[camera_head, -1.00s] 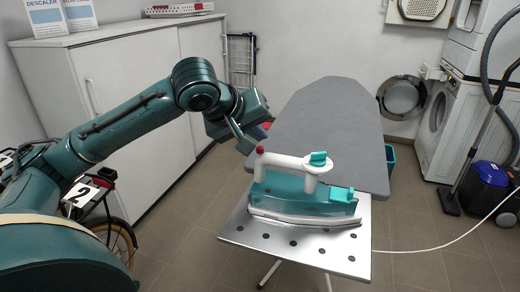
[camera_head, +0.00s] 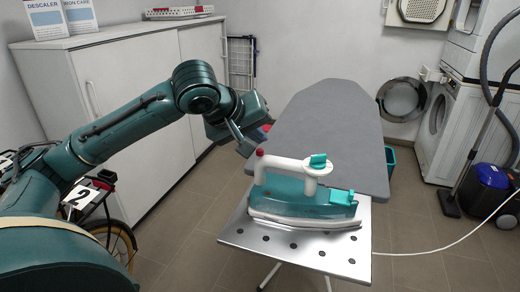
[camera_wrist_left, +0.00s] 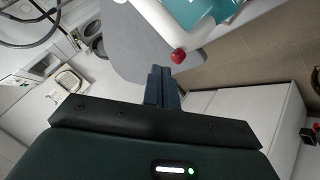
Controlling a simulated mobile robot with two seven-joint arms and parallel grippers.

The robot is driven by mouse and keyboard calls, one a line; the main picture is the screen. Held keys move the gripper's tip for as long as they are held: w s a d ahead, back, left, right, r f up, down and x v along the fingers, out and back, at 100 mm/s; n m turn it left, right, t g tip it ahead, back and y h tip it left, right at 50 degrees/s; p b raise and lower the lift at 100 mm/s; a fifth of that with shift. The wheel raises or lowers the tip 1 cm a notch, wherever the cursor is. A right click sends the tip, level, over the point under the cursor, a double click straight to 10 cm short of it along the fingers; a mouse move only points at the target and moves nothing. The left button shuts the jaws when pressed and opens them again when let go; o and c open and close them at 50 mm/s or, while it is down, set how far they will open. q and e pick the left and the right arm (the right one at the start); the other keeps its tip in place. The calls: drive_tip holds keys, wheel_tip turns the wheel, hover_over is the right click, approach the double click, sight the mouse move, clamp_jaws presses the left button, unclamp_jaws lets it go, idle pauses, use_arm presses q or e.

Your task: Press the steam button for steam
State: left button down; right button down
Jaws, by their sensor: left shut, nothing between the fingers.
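A teal and white steam iron (camera_head: 300,202) rests on the metal plate (camera_head: 325,255) at the near end of the ironing board (camera_head: 330,130). A red button (camera_head: 260,151) sits on the left end of its white handle. My left gripper (camera_head: 244,148) is shut and empty, just left of the red button and seemingly apart from it. In the left wrist view the red button (camera_wrist_left: 178,56) shows just beyond the shut fingertips (camera_wrist_left: 161,75), slightly to their right. I cannot tell the exact gap. My right gripper is not in view.
A white cabinet (camera_head: 130,110) stands behind my left arm. A washing machine (camera_head: 440,125) with its door open stands at the right, near a blue vacuum cleaner (camera_head: 490,185). A white cord (camera_head: 440,248) runs right from the iron area.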

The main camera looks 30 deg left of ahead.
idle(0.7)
use_arm(q)
drive_tip(key=shift+f, duration=0.45)
idle(0.4)
drive_tip(key=shift+f, duration=0.5)
idle(0.5)
drive_tip(key=shift+r+p, duration=0.9)
drive_tip(key=shift+p, duration=0.05)
